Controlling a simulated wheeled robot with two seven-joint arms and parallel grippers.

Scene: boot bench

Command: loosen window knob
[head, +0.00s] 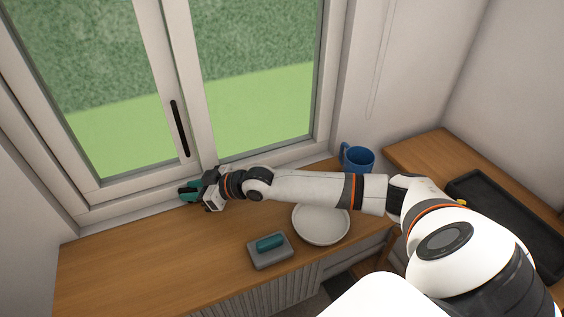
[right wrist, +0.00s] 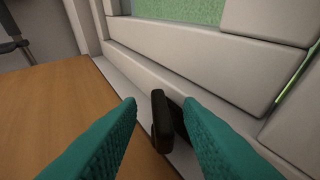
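A black knob (right wrist: 162,122) sticks out at the bottom of the white window frame (right wrist: 190,60) in the right wrist view, upright and narrow. My right gripper (right wrist: 160,102) is open, with one teal finger on each side of the knob and visible gaps on both sides. In the head view the right gripper (head: 188,191) is at the sill below the window (head: 170,75); the knob cannot be made out there. My left gripper is not in view.
A long black handle (head: 180,128) sits on the window sash. On the wooden counter (head: 130,265) are a white plate (head: 320,224), a blue mug (head: 357,158) and a grey block with a teal piece on top (head: 270,250). A black tray (head: 500,205) lies on the right-hand surface. The counter's left is clear.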

